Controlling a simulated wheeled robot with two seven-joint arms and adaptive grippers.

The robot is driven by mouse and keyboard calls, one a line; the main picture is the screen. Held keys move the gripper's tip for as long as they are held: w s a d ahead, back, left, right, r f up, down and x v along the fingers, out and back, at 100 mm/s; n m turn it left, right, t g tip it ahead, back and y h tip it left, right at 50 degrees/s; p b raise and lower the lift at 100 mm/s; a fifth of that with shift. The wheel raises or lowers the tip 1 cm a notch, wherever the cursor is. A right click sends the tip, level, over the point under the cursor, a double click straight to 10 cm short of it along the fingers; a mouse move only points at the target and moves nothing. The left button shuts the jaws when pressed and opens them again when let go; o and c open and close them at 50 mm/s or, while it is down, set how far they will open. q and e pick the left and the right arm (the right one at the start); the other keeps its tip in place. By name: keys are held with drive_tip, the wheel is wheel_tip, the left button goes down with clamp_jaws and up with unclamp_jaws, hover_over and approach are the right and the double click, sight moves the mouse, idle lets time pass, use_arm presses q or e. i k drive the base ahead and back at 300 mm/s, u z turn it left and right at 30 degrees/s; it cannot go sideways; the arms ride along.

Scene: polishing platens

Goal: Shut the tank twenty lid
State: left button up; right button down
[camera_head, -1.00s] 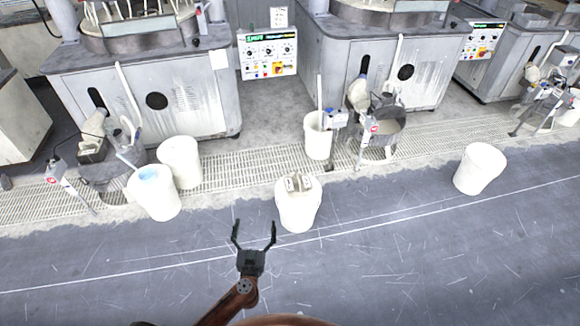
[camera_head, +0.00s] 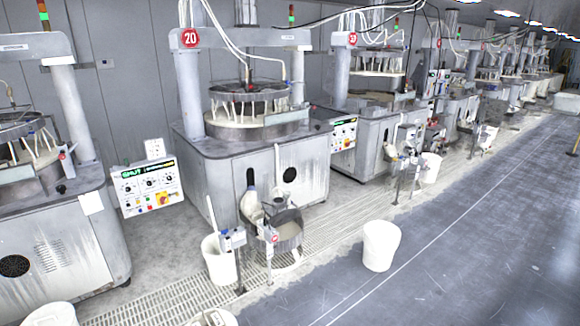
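The machine with the red 20 sign (camera_head: 190,38) stands left of the middle in the head view. A grey round tank (camera_head: 289,240) stands on the floor grating at its front. Pump parts and a small post-mounted box crowd the tank, and I cannot tell clearly how its lid lies. Neither of my grippers shows in this view.
A white bucket (camera_head: 221,260) with a stick in it stands left of the tank. Another white bucket (camera_head: 381,246) stands on the dark floor to the right. A control panel (camera_head: 148,187) is at the left. The dark floor at right is largely clear.

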sight(284, 216)
drive_tip(key=z, duration=0.4)
drive_tip(key=i, duration=2.2)
drive_tip(key=z, duration=0.1)
